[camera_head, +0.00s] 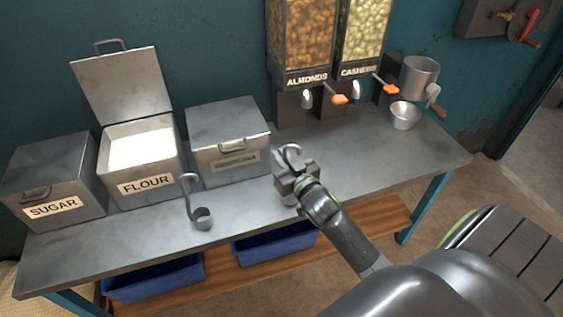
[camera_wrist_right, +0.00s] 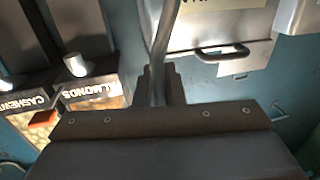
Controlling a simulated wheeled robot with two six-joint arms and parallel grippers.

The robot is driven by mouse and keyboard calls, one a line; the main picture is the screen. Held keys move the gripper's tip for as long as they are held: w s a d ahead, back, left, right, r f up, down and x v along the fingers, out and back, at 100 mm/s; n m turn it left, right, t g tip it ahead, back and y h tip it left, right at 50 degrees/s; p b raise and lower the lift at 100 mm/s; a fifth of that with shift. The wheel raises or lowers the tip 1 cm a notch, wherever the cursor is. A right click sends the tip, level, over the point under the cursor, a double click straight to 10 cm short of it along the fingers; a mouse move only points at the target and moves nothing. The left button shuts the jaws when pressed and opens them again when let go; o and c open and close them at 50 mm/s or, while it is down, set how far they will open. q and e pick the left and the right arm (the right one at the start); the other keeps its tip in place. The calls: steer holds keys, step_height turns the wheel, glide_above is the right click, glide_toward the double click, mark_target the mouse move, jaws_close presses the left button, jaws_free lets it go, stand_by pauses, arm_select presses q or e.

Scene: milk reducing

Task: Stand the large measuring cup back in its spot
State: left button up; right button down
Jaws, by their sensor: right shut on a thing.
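My right gripper (camera_head: 287,182) is shut on the metal handle of a measuring cup, above the table's front part. The handle's curved hook end (camera_head: 293,152) shows above the fingers in the head view. In the right wrist view the handle (camera_wrist_right: 163,45) runs up between the fingers (camera_wrist_right: 160,88). Another measuring cup (camera_head: 203,217) with a hooked upright handle stands on the table, left of my right gripper. My left gripper is not in view.
Metal bins for sugar (camera_head: 55,180) and flour (camera_head: 150,185), the flour lid open, and a closed third bin (camera_head: 228,140) line the table's back. Almond (camera_head: 302,40) and cashew (camera_head: 362,35) dispensers, a grinder (camera_head: 418,78) and a small bowl (camera_head: 404,116) stand right. The table's right front is clear.

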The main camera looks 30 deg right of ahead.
steer(key=shift+f, duration=0.5)
steer(key=shift+f, duration=0.1)
steer(key=c, duration=1.5)
jaws_free()
steer(key=shift+r, duration=0.2)
steer(key=shift+s+a+b, duration=0.2)
steer(key=shift+s+b, duration=0.3)
steer(key=shift+s, duration=2.5)
steer(key=shift+s+a+b, duration=0.15)
steer(key=shift+s+b, duration=0.3)
steer(key=shift+s, duration=2.55)
